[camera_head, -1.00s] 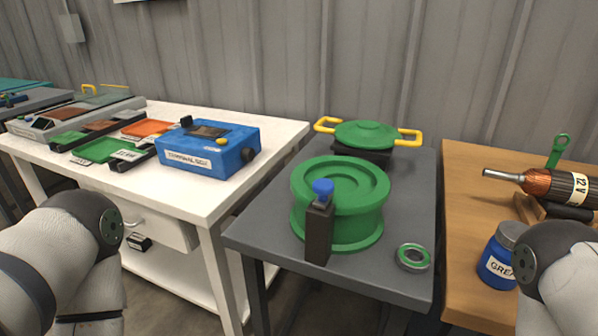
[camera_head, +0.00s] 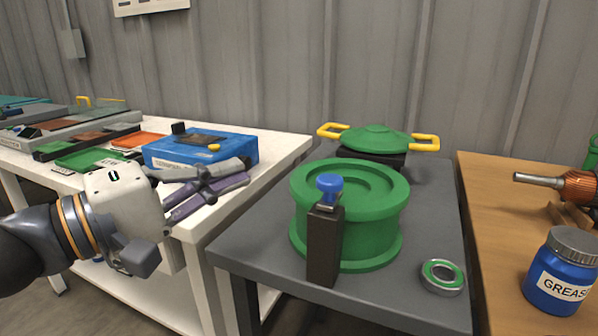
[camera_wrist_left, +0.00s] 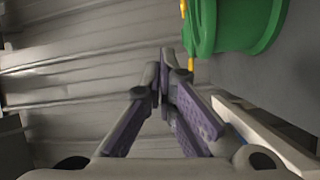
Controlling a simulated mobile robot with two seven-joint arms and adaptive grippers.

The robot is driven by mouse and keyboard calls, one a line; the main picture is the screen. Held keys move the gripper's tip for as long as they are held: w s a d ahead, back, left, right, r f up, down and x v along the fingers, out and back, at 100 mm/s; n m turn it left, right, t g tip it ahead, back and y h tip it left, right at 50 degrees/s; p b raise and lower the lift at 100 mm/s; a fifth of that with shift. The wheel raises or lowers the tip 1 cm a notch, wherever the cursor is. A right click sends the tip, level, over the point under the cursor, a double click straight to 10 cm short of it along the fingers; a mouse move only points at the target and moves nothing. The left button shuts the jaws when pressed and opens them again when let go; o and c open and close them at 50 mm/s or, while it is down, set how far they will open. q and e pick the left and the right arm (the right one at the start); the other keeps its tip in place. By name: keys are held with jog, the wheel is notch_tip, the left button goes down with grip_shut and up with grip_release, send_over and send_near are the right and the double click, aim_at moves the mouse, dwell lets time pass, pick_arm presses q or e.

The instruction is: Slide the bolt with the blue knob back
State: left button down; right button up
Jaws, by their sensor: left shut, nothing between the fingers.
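The blue knob (camera_head: 329,186) sits on top of a dark upright post (camera_head: 324,245) at the front of the green drum (camera_head: 350,215) on the grey table. The bolt under the knob is mostly hidden by the post. My left gripper (camera_head: 247,168) is shut and empty, to the left of the drum and apart from it, over the white table's right side. In the left wrist view its fingers (camera_wrist_left: 163,60) meet, with the green drum (camera_wrist_left: 240,22) beyond them at upper right; the knob does not show there. My right gripper is not in view.
A green lid (camera_head: 375,138) with yellow handles lies behind the drum, and a ring bearing (camera_head: 442,276) lies at front right. A blue box (camera_head: 195,150) stands on the white table. A grease jar (camera_head: 562,270) stands on the wooden table.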

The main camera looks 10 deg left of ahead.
aim_at(331, 184)
pick_arm(q)
jog(key=w+d+p, duration=0.1)
jog(key=w+d, duration=0.2)
jog(key=d, duration=0.5)
jog(key=shift+w+d+f, duration=0.15)
jog(key=shift+w+d, duration=0.15)
jog(key=shift+d, duration=0.1)
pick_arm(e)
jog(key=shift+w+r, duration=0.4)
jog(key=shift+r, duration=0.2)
